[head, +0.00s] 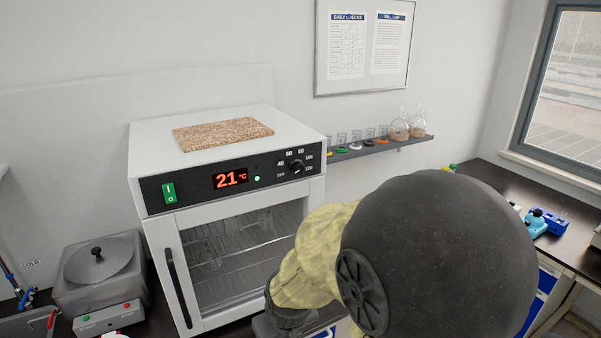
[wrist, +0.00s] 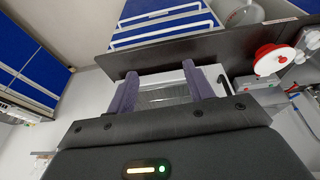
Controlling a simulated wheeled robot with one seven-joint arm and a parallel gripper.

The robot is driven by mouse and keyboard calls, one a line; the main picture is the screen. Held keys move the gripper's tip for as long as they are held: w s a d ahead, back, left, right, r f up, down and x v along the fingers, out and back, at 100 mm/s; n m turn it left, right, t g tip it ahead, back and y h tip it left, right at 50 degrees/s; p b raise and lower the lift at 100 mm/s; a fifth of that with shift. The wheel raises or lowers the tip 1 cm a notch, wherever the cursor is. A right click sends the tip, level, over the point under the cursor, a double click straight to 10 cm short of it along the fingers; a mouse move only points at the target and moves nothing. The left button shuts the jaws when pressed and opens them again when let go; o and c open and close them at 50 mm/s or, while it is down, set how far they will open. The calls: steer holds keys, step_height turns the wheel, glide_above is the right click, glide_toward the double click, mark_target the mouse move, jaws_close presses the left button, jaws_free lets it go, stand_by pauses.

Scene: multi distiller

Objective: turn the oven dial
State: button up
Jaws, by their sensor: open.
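The oven (head: 135,180) is a white box with a black control panel on the counter. Its dial (head: 296,167) is a small dark knob at the panel's right end, ringed by white numbers. The red display reads 21 °C, with a lit green light beside it. The glass door is closed. My gripper (wrist: 170,84) shows in the wrist view with its two purple-grey fingers apart and nothing between them. In the head view my arm covers the area right of the oven door, and the fingers are hidden. The dial cannot be made out in the wrist view.
A cork-like board (head: 223,134) lies on the oven top. A shelf (head: 380,148) with glassware is on the wall to the right. A lidded grey bath (head: 98,275) stands left of the oven. A dark counter (head: 500,190) runs along the right.

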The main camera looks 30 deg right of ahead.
mark_target(300, 170)
steer(key=w+d+r+n+t+h+b, duration=0.25)
steer(key=w+d+r+n+t, duration=0.65)
steer(key=d, duration=0.5)
steer(key=s+d+r+n+t+y+b, duration=0.1)
steer(key=d+r+n+t+y, duration=0.2)
steer(key=r+n+t, duration=0.2)
step_height(300, 170, up, 7)
steer(key=n, duration=0.3)
steer(key=shift+d+r+n+t, duration=0.2)
steer(key=shift+n+t, duration=0.1)
steer(key=shift+n, duration=0.1)
steer(key=shift+w+a, duration=0.1)
steer(key=w+p, duration=0.1)
steer(key=w, duration=0.4)
steer(key=w+p, duration=0.2)
steer(key=w, duration=0.4)
steer(key=w+p, duration=0.2)
steer(key=w, duration=0.4)
steer(key=shift+w+a, duration=0.1)
steer(key=shift+a, duration=0.15)
